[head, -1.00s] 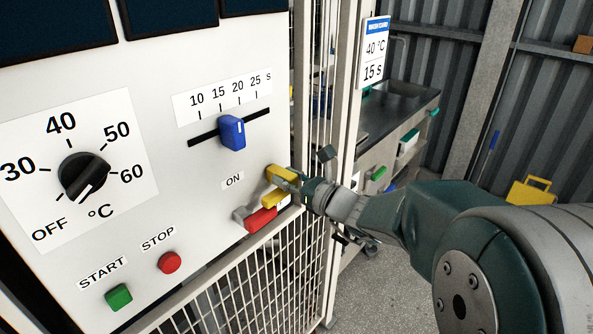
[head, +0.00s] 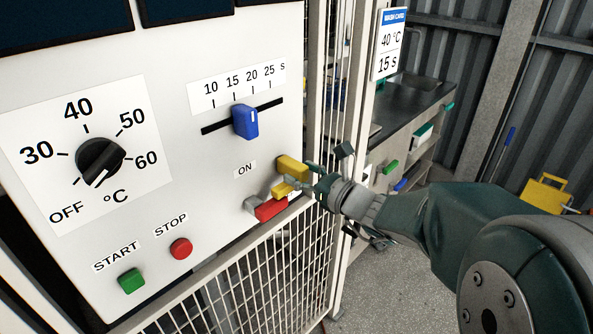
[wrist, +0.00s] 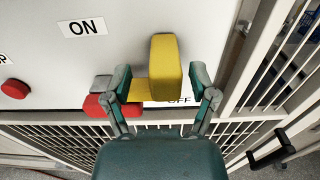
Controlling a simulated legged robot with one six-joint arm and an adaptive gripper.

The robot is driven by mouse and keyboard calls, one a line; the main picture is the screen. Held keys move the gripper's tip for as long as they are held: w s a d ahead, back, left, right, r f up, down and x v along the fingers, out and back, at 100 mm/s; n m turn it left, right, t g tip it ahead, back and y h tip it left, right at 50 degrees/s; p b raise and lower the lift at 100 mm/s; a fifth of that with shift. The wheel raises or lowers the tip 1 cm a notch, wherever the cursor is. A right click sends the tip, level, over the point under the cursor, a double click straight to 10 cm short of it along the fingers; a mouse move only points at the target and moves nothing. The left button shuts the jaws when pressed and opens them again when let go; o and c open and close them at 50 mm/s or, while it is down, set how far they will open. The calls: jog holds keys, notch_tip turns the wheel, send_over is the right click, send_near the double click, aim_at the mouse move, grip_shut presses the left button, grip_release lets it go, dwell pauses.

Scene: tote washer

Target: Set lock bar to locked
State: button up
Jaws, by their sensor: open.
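A yellow handle (head: 292,168) sits at the panel's lower right edge, below the ON label. In the wrist view the yellow handle (wrist: 165,68) stands upright, with a flat yellow part reaching left from its lower end. A red bar (head: 271,209) with a grey block lies just below; it also shows in the wrist view (wrist: 95,106). I cannot tell for certain which of these is the lock bar. My gripper (head: 306,182) is open. In the wrist view its fingertips (wrist: 161,82) are on either side of the yellow handle; contact is unclear. An OFF label is partly hidden there.
The white panel carries a blue slider (head: 246,122), a black dial (head: 100,160), a red STOP button (head: 181,248) and a green START button (head: 131,281). Wire mesh fencing (head: 262,275) runs below the panel. A bench (head: 425,115) stands behind on the right.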

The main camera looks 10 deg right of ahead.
jog(key=v, duration=1)
jog(key=shift+s+d, duration=0.15)
jog(key=shift+s, duration=0.1)
jog(key=s+a+f+n+g+h, duration=0.2)
jog(key=s+a+f+n+g, duration=0.3)
jog(key=s+a+n+g, duration=0.75)
jog(key=s+d+n+t+h, duration=0.3)
jog(key=d+n+h, duration=0.5)
jog(key=n, duration=0.8)
jog(key=shift+d+h, duration=0.3)
jog(key=shift+d, duration=0.75)
jog(key=shift+t, duration=0.25)
